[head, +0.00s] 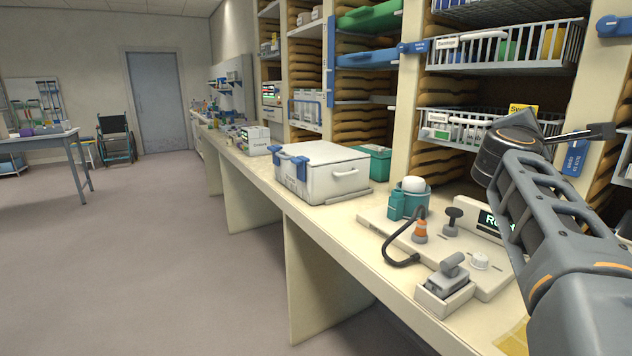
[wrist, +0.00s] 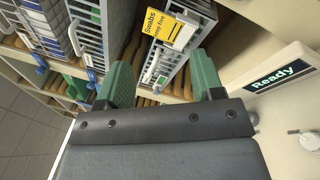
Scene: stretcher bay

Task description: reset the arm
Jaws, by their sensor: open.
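My arm (head: 548,215) rises from the lower right of the head view, over the right end of the counter. Its wrist is bent in front of the shelves. My gripper (wrist: 162,78) shows in the wrist view with its two green fingers apart and nothing between them. In that view it points towards a wire basket (wrist: 165,60) with a yellow "Swabs" label (wrist: 168,28). In the head view the gripper is seen edge-on and its fingers are hard to make out.
A "Ready" sign (wrist: 283,80) stands close by. Shelves with baskets (head: 505,50) rise behind.

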